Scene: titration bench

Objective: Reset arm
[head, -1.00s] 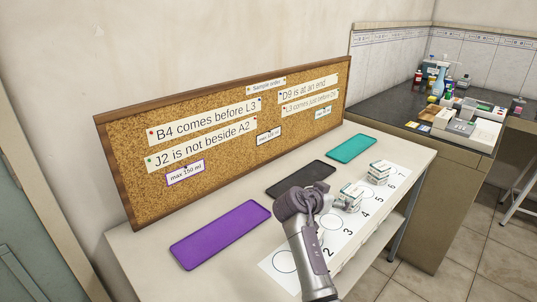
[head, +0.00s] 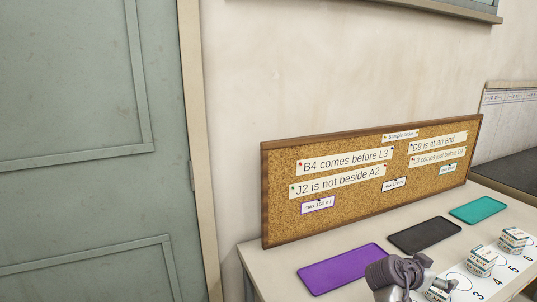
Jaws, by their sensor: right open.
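My right gripper (head: 417,277) is at the bottom edge of the head view, over the front of the table, right of the purple mat. It is open, and I see nothing held in it. My left gripper is out of view.
A grey-green door (head: 90,150) is at left. A dark counter (head: 510,170) is at right.

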